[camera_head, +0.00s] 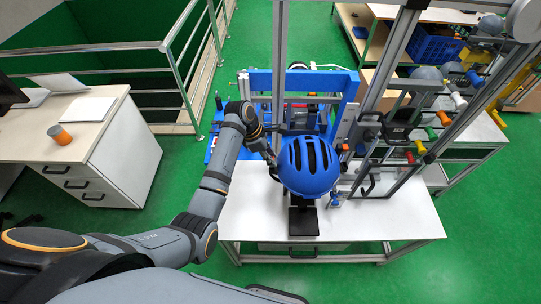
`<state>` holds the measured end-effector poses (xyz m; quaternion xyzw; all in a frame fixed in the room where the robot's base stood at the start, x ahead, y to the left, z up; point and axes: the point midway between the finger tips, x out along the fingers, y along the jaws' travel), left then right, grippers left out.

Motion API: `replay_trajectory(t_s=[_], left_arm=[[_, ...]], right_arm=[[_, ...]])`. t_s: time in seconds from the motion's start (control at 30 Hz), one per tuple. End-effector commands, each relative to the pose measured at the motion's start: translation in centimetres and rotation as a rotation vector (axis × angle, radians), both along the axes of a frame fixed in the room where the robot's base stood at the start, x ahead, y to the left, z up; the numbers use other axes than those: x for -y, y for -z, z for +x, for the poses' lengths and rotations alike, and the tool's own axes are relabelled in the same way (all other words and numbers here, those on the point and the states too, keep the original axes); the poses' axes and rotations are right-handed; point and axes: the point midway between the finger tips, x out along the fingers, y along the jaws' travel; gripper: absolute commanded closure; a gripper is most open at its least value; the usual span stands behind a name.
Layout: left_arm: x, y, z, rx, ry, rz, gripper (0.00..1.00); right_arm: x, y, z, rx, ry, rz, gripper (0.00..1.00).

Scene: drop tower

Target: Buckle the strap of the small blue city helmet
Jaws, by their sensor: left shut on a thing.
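The blue city helmet (309,168) with dark vent slots is at the middle of the view, above the white table, with its top towards me. My left gripper (273,166) reaches down to the helmet's left edge and is shut there, apparently on the helmet. The fingertips are small and partly hidden, so the exact grip spot is unclear. The strap and its buckle are not visible from here. My right gripper is not in view.
A black stand (303,221) is just below the helmet on the white table (250,215). A blue frame (350,90) and metal tower posts (392,60) rise behind and right. A desk (110,135) with an orange cup (59,134) is at left. Green floor is free between.

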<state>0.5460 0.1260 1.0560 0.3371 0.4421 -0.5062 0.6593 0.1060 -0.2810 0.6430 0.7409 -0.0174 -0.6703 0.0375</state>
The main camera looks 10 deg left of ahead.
Motion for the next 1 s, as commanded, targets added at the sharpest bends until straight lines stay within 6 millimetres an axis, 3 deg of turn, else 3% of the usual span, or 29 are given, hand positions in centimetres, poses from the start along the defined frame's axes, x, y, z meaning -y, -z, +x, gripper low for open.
replay_trajectory(t_s=[0.4, 1.0], left_arm=[[0.1, 1.8, 0.0, 0.001, -0.003, 0.0, 0.88], [0.1, 2.0, 0.0, 0.0, -0.003, 0.001, 0.88]], right_arm=[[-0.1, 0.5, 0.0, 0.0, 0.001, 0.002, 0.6], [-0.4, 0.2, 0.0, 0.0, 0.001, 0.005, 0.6]])
